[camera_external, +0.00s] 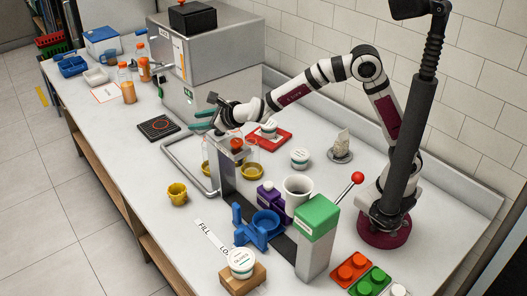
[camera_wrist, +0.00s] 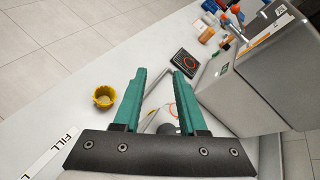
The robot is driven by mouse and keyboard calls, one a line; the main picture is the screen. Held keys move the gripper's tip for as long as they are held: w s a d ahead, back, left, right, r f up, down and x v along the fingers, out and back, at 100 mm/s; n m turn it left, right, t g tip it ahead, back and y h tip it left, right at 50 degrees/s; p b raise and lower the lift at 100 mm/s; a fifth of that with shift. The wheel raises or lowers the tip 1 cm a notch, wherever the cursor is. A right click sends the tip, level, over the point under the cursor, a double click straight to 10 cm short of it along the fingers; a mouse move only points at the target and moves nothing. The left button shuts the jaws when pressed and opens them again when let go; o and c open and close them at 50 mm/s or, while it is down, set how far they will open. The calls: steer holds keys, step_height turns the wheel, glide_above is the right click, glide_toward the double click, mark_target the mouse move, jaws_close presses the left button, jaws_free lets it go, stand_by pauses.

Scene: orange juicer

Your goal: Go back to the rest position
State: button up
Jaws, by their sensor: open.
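My gripper (camera_external: 203,119) has teal fingers and is open and empty. In the external view it is in the air at the end of my arm, over the area in front of the big grey machine. In the wrist view the two fingers of my gripper (camera_wrist: 158,95) stand apart with bare counter and part of a metal rail between them. Below it in the external view are clear containers and yellow cups at the metal rail (camera_external: 186,168).
The grey machine (camera_external: 205,65) stands behind my gripper. A yellow cup (camera_external: 177,193), a black pad (camera_external: 158,127), a red tray (camera_external: 283,139), a white cup (camera_external: 297,190) and a green-topped lever block (camera_external: 316,220) stand around on the counter. The left front counter is mostly clear.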

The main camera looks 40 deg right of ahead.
steer(key=s+d+r+n+y, duration=0.1)
steer(key=s+d+r+n, duration=0.1)
steer(key=d+r+n, duration=0.5)
steer(key=s+d+n+g, duration=0.3)
steer(key=s+d+n, duration=0.85)
steer(key=d, duration=0.35)
steer(key=s+d+f+n+g+h, duration=0.25)
steer(key=s+d+f+n, duration=0.2)
steer(key=s+d, duration=0.45)
steer(key=s+f+g, duration=0.6)
steer(key=s+f, duration=0.2)
steer(key=s, duration=0.2)
steer(key=shift+s+a+m+h, duration=0.3)
steer(key=shift+a+m+h, duration=0.05)
steer(key=shift+m+h, duration=0.1)
